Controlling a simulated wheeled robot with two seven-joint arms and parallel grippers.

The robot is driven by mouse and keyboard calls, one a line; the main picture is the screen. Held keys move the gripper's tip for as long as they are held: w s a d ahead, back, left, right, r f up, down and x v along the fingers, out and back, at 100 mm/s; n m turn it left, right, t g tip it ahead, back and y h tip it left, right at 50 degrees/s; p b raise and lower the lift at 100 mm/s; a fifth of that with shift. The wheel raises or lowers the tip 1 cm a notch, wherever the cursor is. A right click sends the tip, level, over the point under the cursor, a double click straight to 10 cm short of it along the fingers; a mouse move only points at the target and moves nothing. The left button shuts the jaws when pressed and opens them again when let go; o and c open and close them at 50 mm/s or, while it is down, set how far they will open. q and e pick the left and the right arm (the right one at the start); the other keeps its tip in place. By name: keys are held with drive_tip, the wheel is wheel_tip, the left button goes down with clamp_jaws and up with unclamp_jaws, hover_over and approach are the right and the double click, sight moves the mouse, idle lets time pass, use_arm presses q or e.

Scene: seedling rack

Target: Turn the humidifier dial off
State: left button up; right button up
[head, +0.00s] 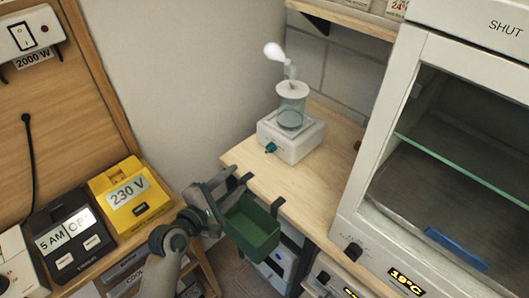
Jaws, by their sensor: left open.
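The humidifier (303,144) is a white box with a clear round jar and a nozzle on top, and a white puff of mist (274,51) is at the nozzle. It stands on a pale wooden worktop. Its small teal dial (271,148) is on the front face; its exact setting is too small to read. My left gripper (227,184) is open, in front of the worktop's left edge, lower and to the left of the dial and apart from it. My right gripper is not in view.
A green bin (252,227) hangs by dark hooks at the worktop's front edge, close beside my left gripper. A white cabinet (375,140) with a glass shelf stands to the right. A yellow 230 V box (130,194) and a black timer box (72,240) sit at left.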

sight(267, 151)
use_arm(q)
drive_tip(key=p+x, duration=0.2)
drive_tip(key=x, duration=1.5)
drive_tip(key=shift+w+d, duration=0.1)
drive_tip(key=shift+w, duration=0.1)
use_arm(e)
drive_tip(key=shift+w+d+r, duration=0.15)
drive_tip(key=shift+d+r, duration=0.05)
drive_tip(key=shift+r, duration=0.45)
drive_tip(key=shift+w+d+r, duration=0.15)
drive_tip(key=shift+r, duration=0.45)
use_arm(q)
drive_tip(key=shift+c, duration=0.4)
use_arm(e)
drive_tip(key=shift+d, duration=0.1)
use_arm(q)
drive_tip(key=c, duration=1)
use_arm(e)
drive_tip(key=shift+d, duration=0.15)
